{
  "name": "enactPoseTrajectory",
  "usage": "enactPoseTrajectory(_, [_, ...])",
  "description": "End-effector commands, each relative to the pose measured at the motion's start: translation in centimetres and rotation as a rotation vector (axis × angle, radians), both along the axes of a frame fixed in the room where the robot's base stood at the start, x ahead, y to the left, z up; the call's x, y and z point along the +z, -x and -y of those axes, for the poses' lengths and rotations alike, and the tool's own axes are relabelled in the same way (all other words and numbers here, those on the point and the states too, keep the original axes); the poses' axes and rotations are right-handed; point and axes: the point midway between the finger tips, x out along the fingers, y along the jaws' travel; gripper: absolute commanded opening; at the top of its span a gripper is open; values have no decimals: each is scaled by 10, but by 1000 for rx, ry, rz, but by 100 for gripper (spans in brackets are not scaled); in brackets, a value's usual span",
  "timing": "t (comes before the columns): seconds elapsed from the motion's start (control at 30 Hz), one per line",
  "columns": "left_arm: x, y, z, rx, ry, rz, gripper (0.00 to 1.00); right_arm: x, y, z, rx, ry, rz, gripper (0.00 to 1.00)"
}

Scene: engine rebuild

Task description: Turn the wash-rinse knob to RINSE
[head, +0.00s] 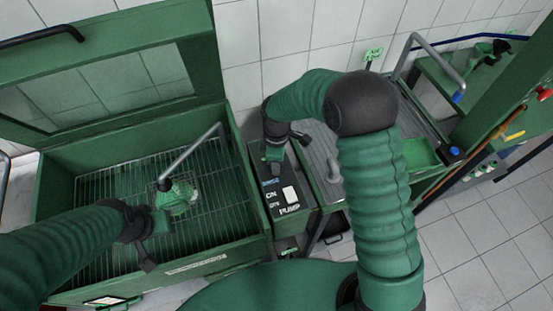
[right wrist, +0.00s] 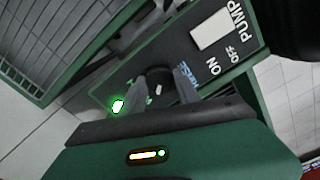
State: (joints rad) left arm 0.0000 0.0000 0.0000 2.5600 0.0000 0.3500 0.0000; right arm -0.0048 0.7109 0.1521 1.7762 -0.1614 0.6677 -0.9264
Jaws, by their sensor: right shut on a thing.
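The wash-rinse knob (right wrist: 156,76) is a dark round knob with a small white mark, on the dark control panel in the right wrist view. A partly covered label, apparently RINSE (right wrist: 188,85), is printed beside it. My right gripper (right wrist: 160,91) is shut on the knob, one finger on each side. In the head view my right gripper (head: 274,163) comes down over the panel and hides the knob. I cannot tell exactly where the mark points. My left gripper (head: 157,214) is in the wash basin, by a pale green part (head: 179,197); its fingers are unclear.
The control panel (head: 273,205) carries a white PUMP switch (right wrist: 212,28) and a lit green lamp (right wrist: 117,106). The green basin (head: 240,190) with a wire rack and bent spout (head: 190,153) stands left. A grey drainboard (head: 316,150) lies right of the panel.

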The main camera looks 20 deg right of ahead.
Motion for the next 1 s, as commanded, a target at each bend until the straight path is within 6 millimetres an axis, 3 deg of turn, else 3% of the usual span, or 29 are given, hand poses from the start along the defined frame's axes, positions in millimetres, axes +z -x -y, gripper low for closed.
enactPoseTrajectory(1.0, [61, 0, 0, 0, 0, 0, 0, 6, -4, -1, 941, 0, 13, 0])
